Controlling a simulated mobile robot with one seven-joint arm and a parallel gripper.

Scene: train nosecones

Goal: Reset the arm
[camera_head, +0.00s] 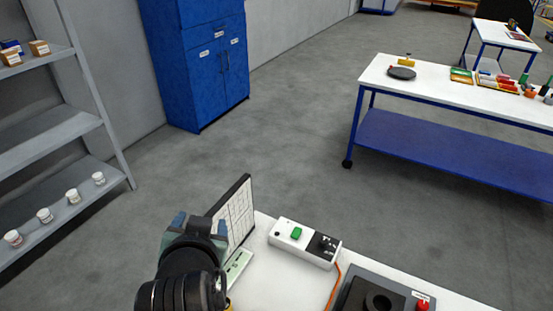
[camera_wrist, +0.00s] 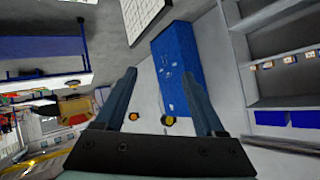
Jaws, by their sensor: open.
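My gripper (camera_head: 198,226) shows at the lower left of the head view, raised above the white table at the front. It stands in front of the upright white-faced panel. In the wrist view my gripper (camera_wrist: 160,78) has its two dark fingers spread apart. Nothing is held between them. The wrist picture is strongly tilted, and the blue cabinet (camera_wrist: 181,60) shows beyond the fingers.
The white table (camera_head: 280,285) bears a switch box (camera_head: 305,243) with a green button, a dark device (camera_head: 372,290) and an upright panel (camera_head: 238,212). A grey shelf (camera_head: 60,135) is at left. A blue-framed workbench (camera_head: 440,90) stands at right. Open floor lies between.

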